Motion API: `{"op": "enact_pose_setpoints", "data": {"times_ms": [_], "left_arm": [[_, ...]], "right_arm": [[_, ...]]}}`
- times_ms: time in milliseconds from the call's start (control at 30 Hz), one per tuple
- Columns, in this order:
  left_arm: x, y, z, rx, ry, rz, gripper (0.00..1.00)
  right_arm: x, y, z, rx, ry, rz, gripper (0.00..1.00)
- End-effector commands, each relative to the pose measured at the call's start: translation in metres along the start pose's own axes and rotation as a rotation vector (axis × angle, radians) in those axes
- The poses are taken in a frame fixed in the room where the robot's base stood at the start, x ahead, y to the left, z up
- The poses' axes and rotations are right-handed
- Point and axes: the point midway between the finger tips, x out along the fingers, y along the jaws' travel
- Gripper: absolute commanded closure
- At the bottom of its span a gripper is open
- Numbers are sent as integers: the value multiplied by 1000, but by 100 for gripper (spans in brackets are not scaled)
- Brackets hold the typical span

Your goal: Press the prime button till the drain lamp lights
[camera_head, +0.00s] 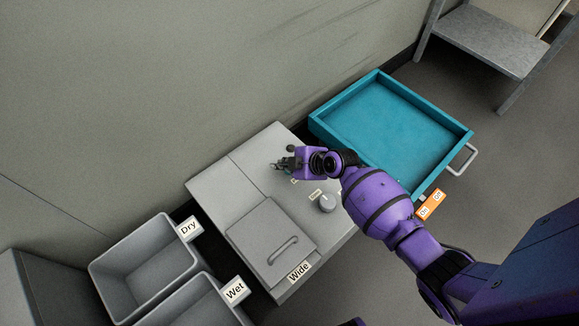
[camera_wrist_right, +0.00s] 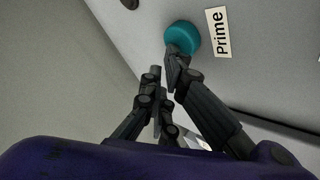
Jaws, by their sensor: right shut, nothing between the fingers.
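The prime button is a round teal knob (camera_wrist_right: 183,36) in the right wrist view, beside a white label reading "Prime" (camera_wrist_right: 219,32). My right gripper (camera_wrist_right: 168,70) is shut and empty. One fingertip overlaps the button's lower edge in that view; I cannot tell whether it touches or presses it. In the head view the right gripper (camera_head: 281,165) is low over the far part of the grey machine (camera_head: 232,185), and the button is mostly hidden there. I cannot make out a lit drain lamp. My left gripper is not in view.
A grey dial (camera_head: 327,203) and a hatch marked "Wide" (camera_head: 268,232) are on the machine top. Grey bins marked "Dry" (camera_head: 140,262) and "Wet" (camera_head: 195,300) stand at left. A wall runs behind.

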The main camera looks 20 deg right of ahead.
Motion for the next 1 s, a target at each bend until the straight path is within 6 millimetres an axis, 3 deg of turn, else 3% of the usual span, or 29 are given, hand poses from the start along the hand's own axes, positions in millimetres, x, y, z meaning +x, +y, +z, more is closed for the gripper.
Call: {"op": "enact_pose_setpoints", "data": {"times_ms": [1000], "left_arm": [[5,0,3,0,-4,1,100]], "right_arm": [[4,-4,4,0,-1,-1,100]]}}
